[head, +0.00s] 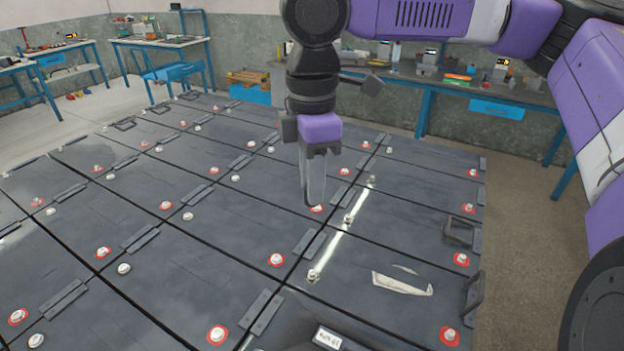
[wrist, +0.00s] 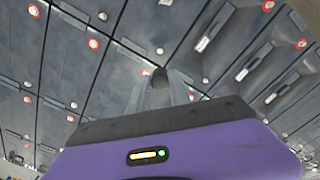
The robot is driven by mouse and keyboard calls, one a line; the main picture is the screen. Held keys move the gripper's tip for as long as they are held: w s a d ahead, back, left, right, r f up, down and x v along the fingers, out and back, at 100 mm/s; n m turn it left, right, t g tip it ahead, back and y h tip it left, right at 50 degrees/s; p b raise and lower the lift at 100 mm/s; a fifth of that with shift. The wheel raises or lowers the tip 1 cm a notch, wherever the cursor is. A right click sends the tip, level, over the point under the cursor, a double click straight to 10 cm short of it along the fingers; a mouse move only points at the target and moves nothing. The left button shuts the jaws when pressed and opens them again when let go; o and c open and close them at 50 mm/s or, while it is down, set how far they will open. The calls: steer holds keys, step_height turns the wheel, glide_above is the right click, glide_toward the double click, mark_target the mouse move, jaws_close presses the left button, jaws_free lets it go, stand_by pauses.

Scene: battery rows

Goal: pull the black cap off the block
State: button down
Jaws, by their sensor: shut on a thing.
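My gripper (head: 313,202) points down over the dark grey battery blocks (head: 240,190), with its fingertips near a terminal with a red ring (head: 318,209). In the wrist view the fingers are shut on a small dark round cap (wrist: 160,77), which sits between their tips. The cap is mostly hidden by the fingers in the head view. I cannot tell whether it still touches the block below it.
A bright metal bar (head: 341,233) joins several terminals just right of my gripper. Black handles (head: 460,232) stand up at the right edge of the blocks. Blue workbenches (head: 475,92) line the back. The floor at the right (head: 525,240) is clear.

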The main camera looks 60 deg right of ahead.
steer(key=shift+r+p, duration=0.4)
steer(key=shift+r+p, duration=2.4)
steer(key=shift+p, duration=0.05)
